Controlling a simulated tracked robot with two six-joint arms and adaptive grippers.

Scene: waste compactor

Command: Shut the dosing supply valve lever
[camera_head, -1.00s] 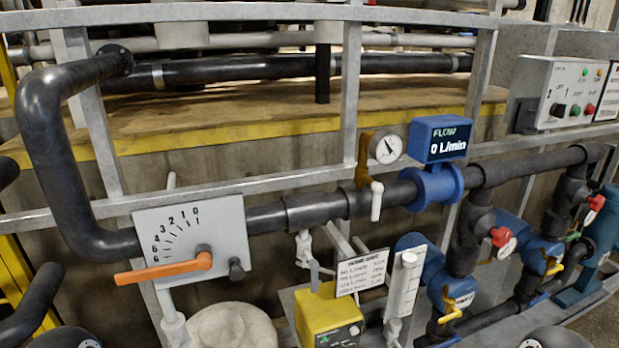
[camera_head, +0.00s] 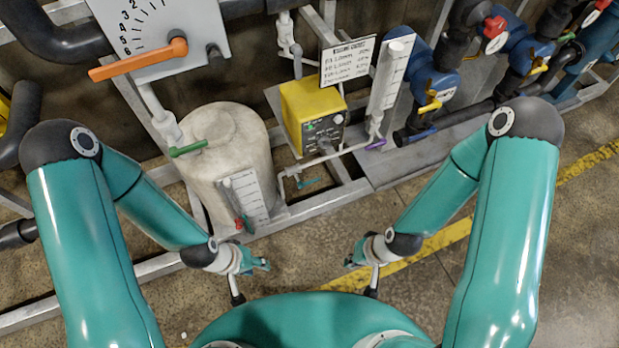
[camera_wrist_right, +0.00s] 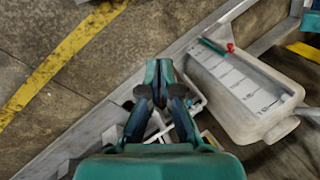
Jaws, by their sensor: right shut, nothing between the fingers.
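Several small valve levers show in the head view, and no label tells which is the dosing supply valve lever. A green lever (camera_head: 188,148) is at the white tank's top left. A purple lever (camera_head: 376,144) is below the upright gauge, and a teal lever (camera_head: 310,183) is low under the pump. A dark teal lever with a red part (camera_head: 240,222) is at the tank's scale; it also shows in the right wrist view (camera_wrist_right: 213,47). My left gripper (camera_head: 262,265) is in front of the tank, its jaws unclear. My right gripper (camera_head: 349,263) is shut and empty, apart from all levers (camera_wrist_right: 159,68).
The white tank (camera_head: 225,125) and yellow dosing pump (camera_head: 305,112) stand behind a metal frame edge (camera_head: 300,207). An orange lever (camera_head: 140,58) is on a numbered plate at upper left. Yellow-handled valves (camera_head: 430,105) are at upper right. Open floor (camera_head: 430,270) lies in front.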

